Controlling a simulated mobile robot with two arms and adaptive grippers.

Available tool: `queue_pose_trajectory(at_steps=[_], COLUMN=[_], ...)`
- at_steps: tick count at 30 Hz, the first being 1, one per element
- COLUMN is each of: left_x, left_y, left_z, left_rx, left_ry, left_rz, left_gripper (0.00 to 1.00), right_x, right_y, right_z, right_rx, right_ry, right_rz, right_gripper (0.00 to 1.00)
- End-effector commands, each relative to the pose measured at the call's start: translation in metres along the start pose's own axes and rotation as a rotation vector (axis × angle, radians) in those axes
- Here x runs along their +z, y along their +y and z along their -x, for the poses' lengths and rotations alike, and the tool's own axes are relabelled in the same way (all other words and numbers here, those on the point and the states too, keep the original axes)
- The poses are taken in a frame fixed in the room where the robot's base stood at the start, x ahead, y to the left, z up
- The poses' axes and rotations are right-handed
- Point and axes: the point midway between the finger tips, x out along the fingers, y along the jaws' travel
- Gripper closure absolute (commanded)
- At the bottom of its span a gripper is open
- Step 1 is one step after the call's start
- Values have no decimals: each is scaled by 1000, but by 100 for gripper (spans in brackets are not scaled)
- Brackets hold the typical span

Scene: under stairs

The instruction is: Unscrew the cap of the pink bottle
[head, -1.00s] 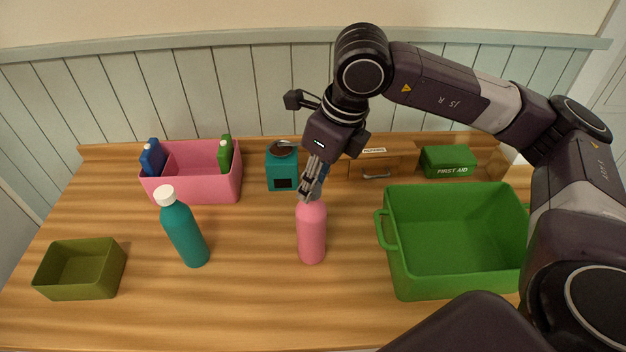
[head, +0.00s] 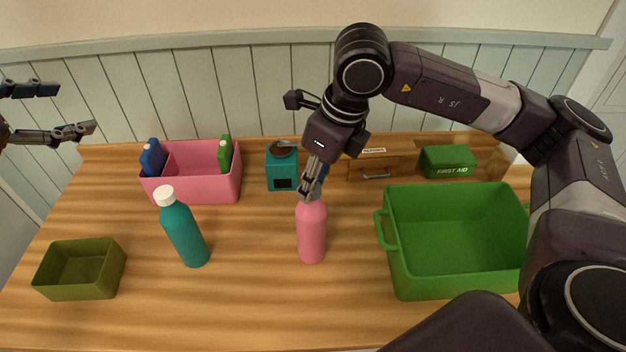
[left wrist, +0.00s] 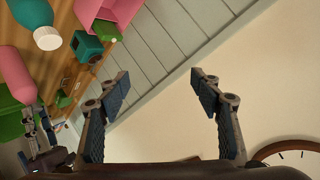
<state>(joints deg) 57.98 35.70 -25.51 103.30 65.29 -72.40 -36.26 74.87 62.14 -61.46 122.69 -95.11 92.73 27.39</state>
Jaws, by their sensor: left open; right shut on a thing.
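The pink bottle (head: 312,235) stands upright on the wooden worktop in the middle of the head view. My right gripper (head: 312,190) comes down from above and is shut at the bottle's top; the fingers hide the cap. The pink bottle also shows at the left edge of the left wrist view (left wrist: 14,75). My left gripper (head: 75,110) is at the far left of the head view, in the air and away from the bottle. Its two fingers are spread and empty, as the left wrist view (left wrist: 160,90) also shows.
A teal bottle with a white cap (head: 186,235) stands left of the pink one. A pink bin (head: 205,187), an olive box (head: 78,290), a teal device (head: 282,172), a green crate (head: 450,283) and a first aid box (head: 448,160) surround it. The front middle is clear.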

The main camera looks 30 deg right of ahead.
Motion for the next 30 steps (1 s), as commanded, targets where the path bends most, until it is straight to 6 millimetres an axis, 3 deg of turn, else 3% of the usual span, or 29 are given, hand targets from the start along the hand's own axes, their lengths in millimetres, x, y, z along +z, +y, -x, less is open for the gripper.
queue_pose_trajectory(at_steps=[1, 3, 12, 20, 21, 24, 30], left_x=[9, 10, 3, -23, -8, 9, 27], left_y=[26, 55, 188, 311, 327, 362, 410], left_z=[-23, -42, -107, -136, -143, -154, -164], left_rx=[58, 120, 375, 582, 603, 649, 709], left_ry=[3, 21, 124, 248, 233, 225, 219], left_rz=[17, 24, 67, 126, 147, 178, 217], left_gripper=[41, 41, 41, 41, 41, 41, 41], right_x=[0, 0, 0, 0, 0, 0, 0], right_y=[0, 0, 0, 0, 0, 0, 0], right_z=[0, 0, 0, 0, 0, 0, 0], right_rx=[0, 0, 0, 0, 0, 0, 0], right_ry=[-1, -1, -1, -1, -1, 0, 0], right_rz=[0, 0, 0, 0, 0, 0, 0], right_gripper=[100, 100, 100, 100, 100, 100, 100])
